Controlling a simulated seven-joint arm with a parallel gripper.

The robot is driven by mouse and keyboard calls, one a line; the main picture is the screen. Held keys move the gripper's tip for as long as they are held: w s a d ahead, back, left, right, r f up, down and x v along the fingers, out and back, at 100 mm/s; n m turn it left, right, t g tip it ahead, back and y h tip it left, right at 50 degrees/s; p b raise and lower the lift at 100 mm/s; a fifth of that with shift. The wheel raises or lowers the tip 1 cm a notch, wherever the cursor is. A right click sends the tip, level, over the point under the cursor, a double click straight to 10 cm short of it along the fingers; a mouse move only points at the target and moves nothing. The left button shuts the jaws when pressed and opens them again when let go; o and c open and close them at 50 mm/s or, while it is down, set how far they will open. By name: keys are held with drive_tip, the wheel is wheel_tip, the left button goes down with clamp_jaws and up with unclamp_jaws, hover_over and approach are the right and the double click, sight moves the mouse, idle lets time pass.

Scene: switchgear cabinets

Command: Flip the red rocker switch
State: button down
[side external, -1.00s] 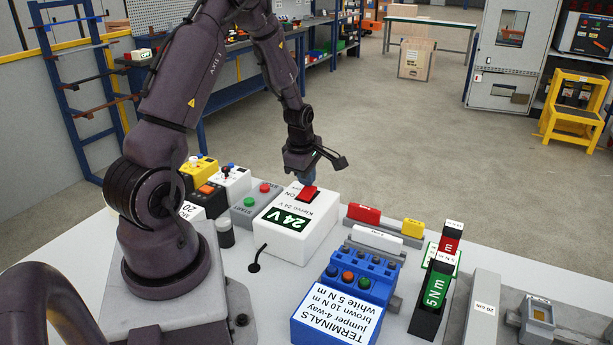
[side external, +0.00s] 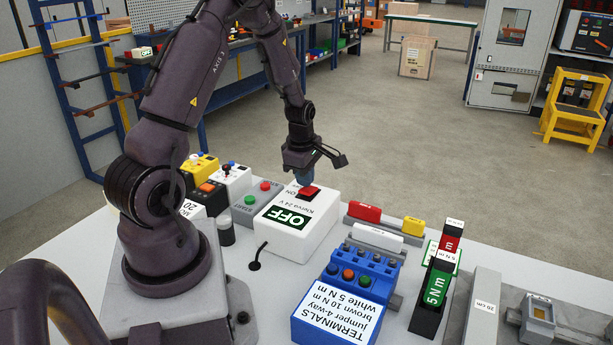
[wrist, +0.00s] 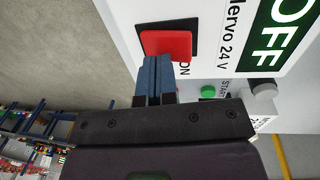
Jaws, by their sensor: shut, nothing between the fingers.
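The red rocker switch (side external: 308,193) sits in a black frame on top of a white box (side external: 318,226). The box's green display (side external: 287,217) reads OFF. In the wrist view the red rocker (wrist: 167,45) is just beyond my fingertips, with "ON" printed beside it and the OFF display (wrist: 275,38) at the upper right. My gripper (side external: 307,181) is above the rocker at its far side, pointing down. Its blue fingers (wrist: 158,62) are together and empty, at the rocker's edge near the "ON" mark. I cannot tell whether they touch it.
A grey START box (side external: 257,196) with green and red buttons stands left of the white box. A blue terminals block (side external: 345,300) and a rail with red, white and yellow modules (side external: 385,224) stand to the right. A black cable (side external: 257,262) leaves the box's front.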

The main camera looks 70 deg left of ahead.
wheel_tip(320, 180, up, 14)
drive_tip(key=w+a, duration=0.2)
idle(0.5)
drive_tip(key=shift+f, duration=0.15)
drive_tip(key=s+d+r+m+t, duration=0.1)
drive_tip(key=s+d+r+m, duration=0.2)
drive_tip(key=d+m, duration=0.6)
drive_tip(key=s+d+r+m+t, duration=0.2)
drive_tip(key=s+d+r+m, duration=0.2)
drive_tip(key=d+m, duration=0.5)
drive_tip(key=s+d+r+m+t+h, duration=0.1)
drive_tip(key=s+d+r+m, duration=0.3)
drive_tip(key=d+m, duration=0.5)
drive_tip(key=shift+s+d+t, duration=0.15)
drive_tip(key=shift+d+t, duration=0.15)
drive_tip(key=shift+d, duration=0.05)
